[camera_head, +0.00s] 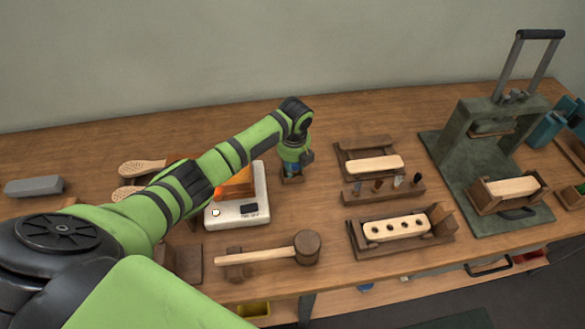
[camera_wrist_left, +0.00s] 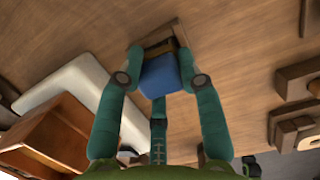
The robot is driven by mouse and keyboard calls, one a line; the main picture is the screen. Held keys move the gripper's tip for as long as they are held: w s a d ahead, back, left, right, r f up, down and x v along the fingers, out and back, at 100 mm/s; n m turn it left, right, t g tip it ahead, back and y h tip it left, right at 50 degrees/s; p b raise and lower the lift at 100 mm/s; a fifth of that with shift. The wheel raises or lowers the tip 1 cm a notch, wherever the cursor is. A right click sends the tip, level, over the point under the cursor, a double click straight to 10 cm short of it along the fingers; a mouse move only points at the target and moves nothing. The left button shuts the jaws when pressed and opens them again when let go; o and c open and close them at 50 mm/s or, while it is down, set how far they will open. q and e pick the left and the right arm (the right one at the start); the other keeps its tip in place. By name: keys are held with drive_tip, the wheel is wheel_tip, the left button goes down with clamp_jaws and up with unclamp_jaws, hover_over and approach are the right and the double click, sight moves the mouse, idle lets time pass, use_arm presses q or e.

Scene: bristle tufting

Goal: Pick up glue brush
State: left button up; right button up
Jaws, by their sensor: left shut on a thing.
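My left gripper (camera_head: 292,167) points down at the middle of the bench, just right of the white scale. In the left wrist view, its teal fingers (camera_wrist_left: 161,80) are shut on a blue piece (camera_wrist_left: 160,76), which I take for the glue brush. Its lower end and bristles are hidden. Beneath it is a small wooden holder (camera_head: 292,180), which also shows in the left wrist view (camera_wrist_left: 165,38). I cannot tell whether the blue piece is still inside the holder or just above it. My right gripper is not in view.
The white scale (camera_head: 222,215) carries an orange-brown box (camera_head: 238,183) beside my left arm. A mallet (camera_head: 305,247) lies in front. Wooden trays (camera_head: 372,165) and a drilled block (camera_head: 397,228) lie to the right, before a green press (camera_head: 470,150). Bench behind the gripper is clear.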

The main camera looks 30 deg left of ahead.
use_arm(q)
drive_tip(key=shift+w+a+r, duration=0.1)
drive_tip(key=shift+w+r, duration=0.1)
drive_tip(key=shift+r, duration=0.25)
drive_tip(key=r, duration=0.1)
drive_tip(key=r+b, duration=0.1)
drive_tip(key=r, duration=0.1)
drive_tip(key=shift+w+d+r, duration=0.2)
drive_tip(key=shift+d+r, duration=0.1)
drive_tip(key=shift+d, duration=0.1)
clamp_jaws()
drive_tip(key=w+d+r+b, duration=0.3)
drive_tip(key=d+r, duration=0.3)
drive_tip(key=d, duration=0.4)
drive_tip(key=shift+w+r, duration=0.25)
drive_tip(key=shift+w, duration=0.15)
drive_tip(key=shift+o, duration=0.2)
unclamp_jaws()
